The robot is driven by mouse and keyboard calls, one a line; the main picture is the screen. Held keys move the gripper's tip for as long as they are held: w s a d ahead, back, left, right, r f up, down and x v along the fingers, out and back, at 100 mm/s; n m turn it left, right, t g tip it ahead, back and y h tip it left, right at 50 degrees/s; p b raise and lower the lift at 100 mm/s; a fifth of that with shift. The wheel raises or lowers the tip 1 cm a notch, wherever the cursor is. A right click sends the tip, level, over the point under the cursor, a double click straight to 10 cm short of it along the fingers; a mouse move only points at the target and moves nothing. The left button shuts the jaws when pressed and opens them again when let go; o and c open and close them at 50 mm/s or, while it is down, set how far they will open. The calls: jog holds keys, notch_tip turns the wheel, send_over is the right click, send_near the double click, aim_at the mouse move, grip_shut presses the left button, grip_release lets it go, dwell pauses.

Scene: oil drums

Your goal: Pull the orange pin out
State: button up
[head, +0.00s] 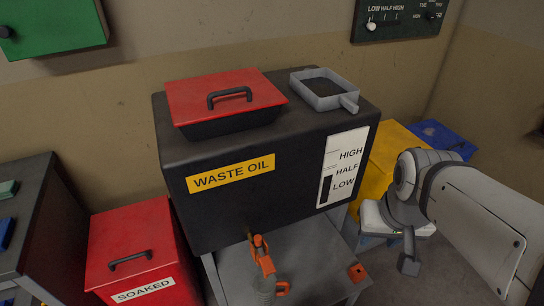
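A black tank labelled WASTE OIL (290,170) stands in the middle of the head view. An orange tap (260,256) hangs low on its front, above a grey ribbed object (264,287). A small orange piece (283,289) sticks out to the right beside that object. Another small orange piece with a dark mark (357,272) sits on the grey stand's right side. I cannot tell which orange piece is the pin. My gripper (409,262) hangs at the right, apart from the tank and the orange pieces. Its fingers are not clear enough to tell open from shut.
A red lidded box (225,88) and a grey square pan (322,104) sit on the tank. The grey stand (322,262) is below. A red SOAKED bin (138,240) is left; yellow (388,142) and blue (447,138) bins are behind my arm.

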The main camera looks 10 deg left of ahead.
jog(key=shift+o, duration=0.7)
jog(key=shift+w, duration=0.1)
jog(key=shift+o, duration=0.2)
jog(key=w+a+f+n+g, duration=0.1)
jog(key=w+a+f+n, duration=0.1)
jog(key=w+a, duration=0.3)
jog(key=shift+w+a+f+n, duration=0.25)
jog(key=shift+w+n, duration=0.35)
jog(key=shift+w, duration=0.4)
jog(key=n+g+p, duration=0.2)
jog(key=n, duration=0.5)
send_over(258, 237)
notch_tip(258, 237, down, 16)
jog(key=shift+f, duration=0.15)
notch_tip(258, 237, down, 8)
jog(key=shift+r, duration=0.15)
jog(key=shift+c, duration=0.6)
